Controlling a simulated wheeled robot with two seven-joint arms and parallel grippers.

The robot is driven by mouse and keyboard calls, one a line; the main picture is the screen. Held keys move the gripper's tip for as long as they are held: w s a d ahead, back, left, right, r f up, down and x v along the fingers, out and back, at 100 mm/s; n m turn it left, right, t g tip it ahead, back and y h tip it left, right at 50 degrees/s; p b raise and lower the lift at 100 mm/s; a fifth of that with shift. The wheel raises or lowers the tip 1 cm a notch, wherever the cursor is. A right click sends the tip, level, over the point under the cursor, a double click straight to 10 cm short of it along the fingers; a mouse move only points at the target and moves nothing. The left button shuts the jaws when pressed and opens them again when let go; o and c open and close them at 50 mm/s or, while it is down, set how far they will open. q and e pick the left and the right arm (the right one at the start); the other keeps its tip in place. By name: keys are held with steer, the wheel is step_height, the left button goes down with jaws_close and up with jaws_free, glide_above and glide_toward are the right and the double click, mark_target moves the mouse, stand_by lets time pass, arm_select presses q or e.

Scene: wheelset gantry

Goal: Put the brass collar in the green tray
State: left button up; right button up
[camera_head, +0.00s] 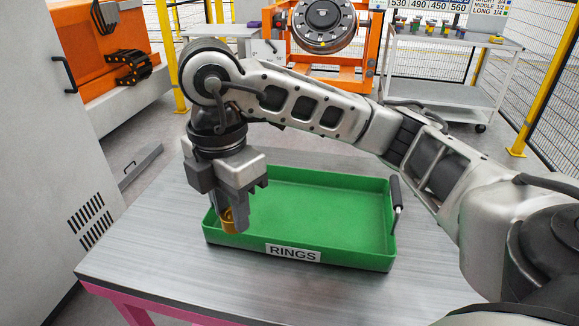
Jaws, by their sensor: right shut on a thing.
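The green tray (340,252), labelled RINGS, lies on the grey table. My right arm reaches in from the right across the tray's far side. My right gripper (234,215) points down at the tray's left end. It is shut on the brass collar (228,221), which shows partly between the fingers. The collar appears to be at the tray's left end, inside the near left corner; whether it touches the tray floor cannot be told. The rest of the tray looks empty. My left gripper is not in view.
The table top (150,245) is bare left of the tray. A grey cabinet (50,180) is at left. Behind are an orange gantry with a wheel (323,20), a shelf cart (440,95) and yellow fence posts.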

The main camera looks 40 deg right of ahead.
steer(key=shift+w+r+m, duration=0.2)
steer(key=shift+w+m, duration=0.1)
steer(key=shift+m, duration=0.3)
steer(key=shift+w+d, duration=0.15)
steer(key=w+d+f, duration=0.2)
steer(key=d+f, duration=0.2)
steer(key=d, duration=0.5)
glide_above(286, 224)
steer(key=a, duration=0.1)
steer(key=shift+m, duration=0.3)
steer(key=f, duration=0.4)
steer(key=shift+s+a+f, duration=0.1)
steer(key=shift+s, duration=0.15)
steer(key=shift+w+d+f, duration=0.15)
steer(key=shift+d+f, duration=0.2)
steer(key=shift+f, duration=0.15)
steer(key=f, duration=0.3)
steer(key=shift+d+f, duration=0.1)
steer(key=shift+d, duration=0.2)
steer(key=shift+w+f, duration=0.1)
steer(key=shift+f, duration=0.15)
